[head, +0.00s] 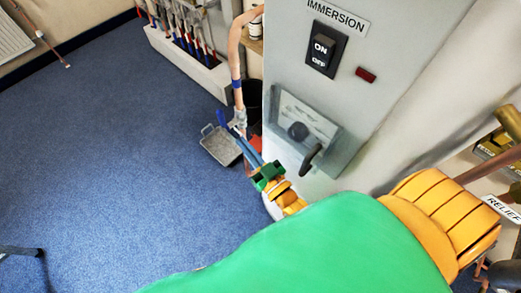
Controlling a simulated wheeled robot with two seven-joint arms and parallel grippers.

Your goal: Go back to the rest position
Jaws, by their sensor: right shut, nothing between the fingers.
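My right arm's large green and orange links cross the lower right of the head view. My right gripper (243,143) reaches up and left in front of the grey cabinet's left edge. Its two blue fingers lie close together, shut and empty. The fingertips overlap, in the picture, the lower end of a copper pipe (234,50) with a blue band and a grey fitting. I cannot tell whether they touch. My left gripper is not in view.
A grey cabinet (392,45) bears an IMMERSION label, an on/off switch (325,49) and a black lever (311,158). A metal pan (220,147) lies on the blue carpet (100,150). A tool rack (190,66) stands behind. Carpet at left is mostly clear.

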